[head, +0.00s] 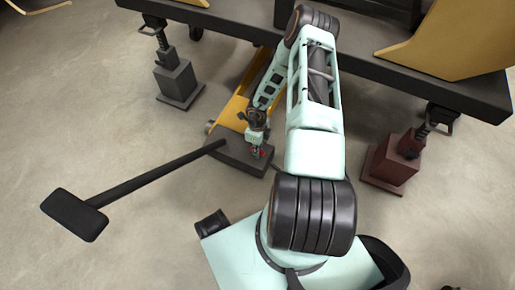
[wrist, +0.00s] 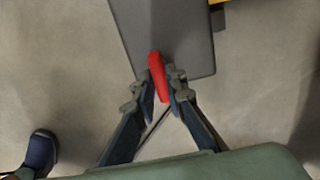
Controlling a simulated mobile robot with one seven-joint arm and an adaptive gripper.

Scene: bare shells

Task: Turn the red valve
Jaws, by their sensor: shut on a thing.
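The red valve (wrist: 157,78) shows in the wrist view as a red bar standing out over a dark grey block (wrist: 185,45). My gripper (wrist: 161,88) has its two fingers on either side of the bar and is shut on it. In the head view my gripper (head: 257,147) is small and low over the dark block (head: 236,152). Only a little of the red valve (head: 263,154) shows there, partly hidden by my gripper.
A long dark handle with a black crossbar (head: 74,215) reaches left from the block. A yellow frame (head: 232,112) lies behind it. A grey stand (head: 176,82) and a dark red stand (head: 391,163) sit under a dark raised platform (head: 245,32). Bare floor lies left.

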